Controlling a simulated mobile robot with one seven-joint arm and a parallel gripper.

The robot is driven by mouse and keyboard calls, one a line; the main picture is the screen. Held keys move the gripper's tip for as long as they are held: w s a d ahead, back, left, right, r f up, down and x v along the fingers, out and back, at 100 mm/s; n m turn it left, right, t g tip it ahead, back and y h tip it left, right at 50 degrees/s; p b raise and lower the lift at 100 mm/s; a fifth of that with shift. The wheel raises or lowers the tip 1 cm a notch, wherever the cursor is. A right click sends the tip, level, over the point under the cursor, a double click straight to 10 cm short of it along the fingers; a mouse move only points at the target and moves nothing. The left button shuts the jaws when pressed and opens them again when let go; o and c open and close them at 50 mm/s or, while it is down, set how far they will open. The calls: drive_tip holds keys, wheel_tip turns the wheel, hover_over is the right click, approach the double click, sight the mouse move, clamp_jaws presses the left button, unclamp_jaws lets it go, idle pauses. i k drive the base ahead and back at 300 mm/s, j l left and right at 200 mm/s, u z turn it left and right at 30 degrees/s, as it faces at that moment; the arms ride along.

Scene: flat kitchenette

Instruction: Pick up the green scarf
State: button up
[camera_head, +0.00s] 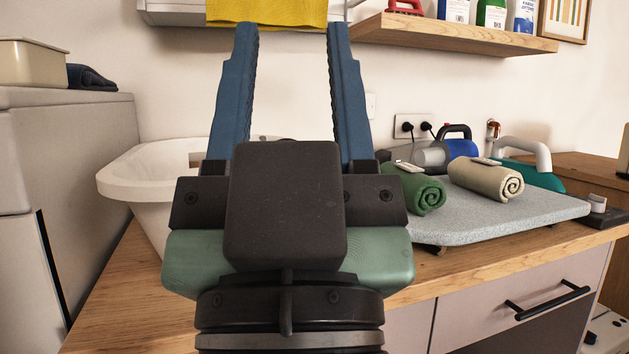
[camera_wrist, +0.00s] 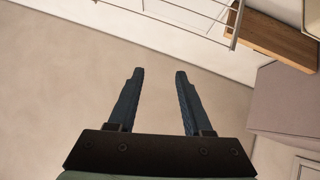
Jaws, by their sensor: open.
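The green scarf (camera_head: 423,191) is rolled up and lies on the left part of a grey speckled ironing board (camera_head: 480,222), in the head view. Its left end is hidden behind my gripper. My gripper (camera_head: 291,30) is open and empty, with its two blue fingers pointing up, in front of and to the left of the scarf. In the wrist view my gripper (camera_wrist: 158,72) has nothing between its fingers, and the scarf is not in that view.
A rolled beige scarf (camera_head: 485,180) lies right of the green one. Behind stand a blue-and-grey iron (camera_head: 455,147) and a teal iron (camera_head: 530,172). A white basin (camera_head: 140,178) stands left. A wooden shelf (camera_head: 450,38) with bottles and a yellow cloth (camera_head: 267,13) are above.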

sight(422, 193)
drive_tip(key=i+l+u, duration=0.2)
drive_tip(key=l, duration=0.15)
drive_tip(key=i+l+u, duration=0.25)
drive_tip(key=l+u, duration=0.2)
drive_tip(key=l, duration=0.3)
drive_tip(key=i+l+u, duration=0.2)
drive_tip(key=l, duration=0.2)
drive_tip(key=l+u, duration=0.25)
drive_tip(key=l, duration=0.2)
